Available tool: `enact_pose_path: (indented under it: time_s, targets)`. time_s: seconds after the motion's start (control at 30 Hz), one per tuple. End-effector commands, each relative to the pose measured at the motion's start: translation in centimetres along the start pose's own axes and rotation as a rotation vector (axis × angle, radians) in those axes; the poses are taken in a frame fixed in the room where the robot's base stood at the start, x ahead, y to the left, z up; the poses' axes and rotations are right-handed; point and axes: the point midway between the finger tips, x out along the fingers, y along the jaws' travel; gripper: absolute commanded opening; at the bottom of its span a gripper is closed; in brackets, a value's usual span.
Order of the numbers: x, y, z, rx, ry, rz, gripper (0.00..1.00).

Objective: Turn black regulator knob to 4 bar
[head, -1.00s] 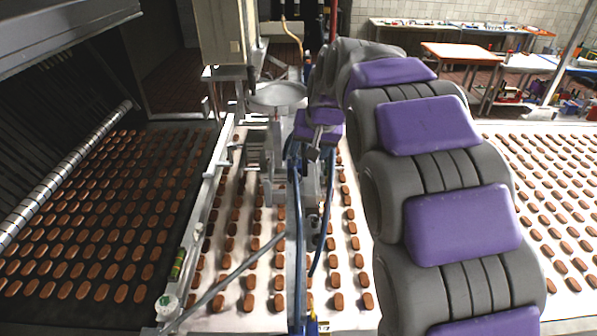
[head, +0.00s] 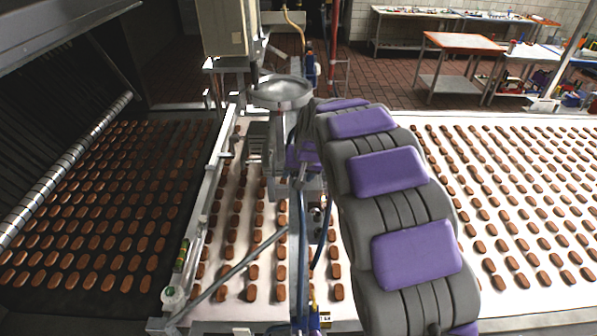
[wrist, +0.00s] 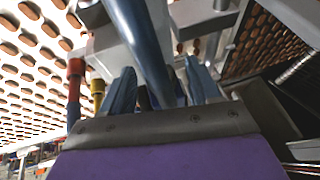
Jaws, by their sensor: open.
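My gripper (wrist: 160,75) shows from behind in the wrist view, with two blue-grey fingers apart. A thick blue-grey tube (wrist: 143,42) crosses the view in front of the gap between them. I cannot make out the black regulator knob for certain. A small dark round part (head: 317,214) on the machine in the head view may be the regulator's knob or gauge; it is too small to tell. In the head view my arm reaches forward to the machine's centre, and my gripper is hidden there. I see nothing held between the fingers.
A metal depositing machine with a round hopper (head: 281,92) stands over a white conveyor (head: 490,215) with rows of brown biscuits. Blue hoses (head: 303,250) hang in front. Red (wrist: 75,85) and yellow (wrist: 98,92) fittings are left of the fingers. Work tables (head: 460,42) stand behind.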

Motion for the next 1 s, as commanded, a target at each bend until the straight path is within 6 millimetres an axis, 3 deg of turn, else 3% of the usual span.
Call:
enact_pose_path:
  time_s: [0.23,0.8,1.0]
  targets:
    - [0.07,0.06,-0.04,0.000,0.000,0.000,0.61]
    - [0.07,0.05,-0.04,0.000,0.000,0.000,0.07]
    - [0.18,0.05,-0.01,0.006,0.000,-0.013,0.05]
